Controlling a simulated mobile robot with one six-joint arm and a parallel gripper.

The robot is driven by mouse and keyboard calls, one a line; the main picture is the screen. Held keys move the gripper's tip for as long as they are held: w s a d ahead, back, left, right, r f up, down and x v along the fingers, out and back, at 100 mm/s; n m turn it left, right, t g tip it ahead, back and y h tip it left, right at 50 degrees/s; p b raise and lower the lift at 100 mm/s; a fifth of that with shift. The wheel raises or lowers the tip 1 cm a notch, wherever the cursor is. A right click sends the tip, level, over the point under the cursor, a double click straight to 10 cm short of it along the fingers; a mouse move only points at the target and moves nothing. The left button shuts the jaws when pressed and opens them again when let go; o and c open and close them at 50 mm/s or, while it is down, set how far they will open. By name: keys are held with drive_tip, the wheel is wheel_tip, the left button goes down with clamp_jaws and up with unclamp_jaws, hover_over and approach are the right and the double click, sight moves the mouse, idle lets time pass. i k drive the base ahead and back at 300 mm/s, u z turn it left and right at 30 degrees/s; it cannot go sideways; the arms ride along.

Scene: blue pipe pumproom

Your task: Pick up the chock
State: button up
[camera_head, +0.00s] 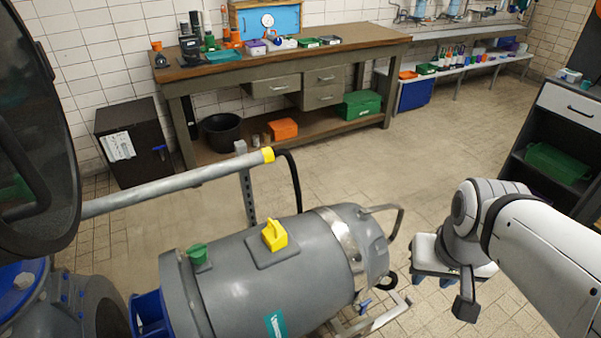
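A yellow wedge-shaped piece (274,235), which looks like the chock, sits on a flat grey pad on top of the large grey tank (300,275). It stands clear, with nothing touching it from above. My white arm reaches in from the right. A dark part at its lower end, seemingly my gripper (466,302), hangs to the right of the tank, well apart from the chock. Its fingers cannot be made out, so I cannot tell if it is open or shut.
A green cap (197,254) stands on the tank left of the chock. A grey pipe (180,182) with a yellow end runs behind the tank. A metal handle loop (398,222) juts from the tank's right end. A workbench (280,60) stands behind; tiled floor between is clear.

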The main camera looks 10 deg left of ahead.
sight(274, 235)
drive_tip(key=u, duration=0.4)
drive_tip(key=k, duration=0.7)
drive_tip(key=u, duration=0.45)
drive_tip(key=i, duration=1.05)
drive_tip(key=u, duration=0.05)
